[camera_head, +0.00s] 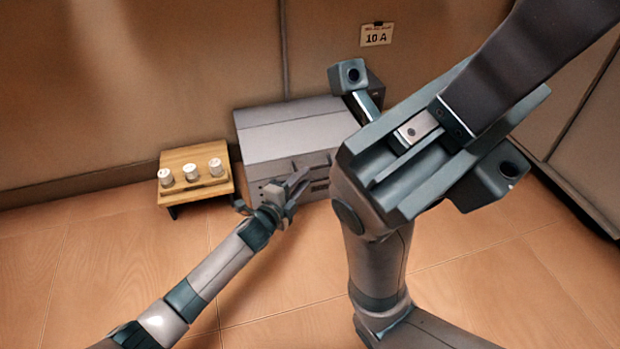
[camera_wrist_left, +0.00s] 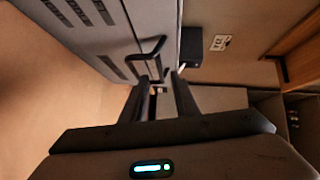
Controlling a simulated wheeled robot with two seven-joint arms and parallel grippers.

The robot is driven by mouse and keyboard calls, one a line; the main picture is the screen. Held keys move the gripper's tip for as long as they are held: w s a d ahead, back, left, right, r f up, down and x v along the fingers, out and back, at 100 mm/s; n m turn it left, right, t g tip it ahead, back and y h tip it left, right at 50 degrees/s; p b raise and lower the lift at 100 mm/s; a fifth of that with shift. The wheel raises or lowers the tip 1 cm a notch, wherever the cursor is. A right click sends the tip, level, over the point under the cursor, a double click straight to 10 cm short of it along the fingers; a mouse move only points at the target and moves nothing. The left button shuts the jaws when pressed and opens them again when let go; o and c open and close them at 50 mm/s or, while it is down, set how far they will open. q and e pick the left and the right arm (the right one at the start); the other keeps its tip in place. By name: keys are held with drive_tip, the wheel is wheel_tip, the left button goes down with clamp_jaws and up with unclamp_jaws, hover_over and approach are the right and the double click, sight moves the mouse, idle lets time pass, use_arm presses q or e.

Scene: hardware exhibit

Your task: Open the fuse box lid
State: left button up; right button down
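The fuse box (camera_head: 290,140) is a grey box on the floor against the wall, and its lid (camera_head: 285,118) looks shut. My left gripper (camera_head: 298,188) is in front of the box's front face, close to its handle. In the left wrist view, a dark bar handle (camera_wrist_left: 151,48) stands out from the grey box (camera_wrist_left: 85,30), just beyond the fingertips. My left gripper's two fingers (camera_wrist_left: 164,82) are apart there, with nothing seen between them; whether one touches the handle is unclear.
A small wooden stand (camera_head: 209,188) with three white fuse-like cylinders is left of the box. A "10 A" label (camera_head: 376,35) is on the wall behind. My own large grey links cover the box's right side. The floor at front left is clear.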

sight(312, 169)
use_arm(q)
drive_tip(key=shift+b+x, duration=1.1)
drive_tip(key=shift+x, duration=1.4)
clamp_jaws()
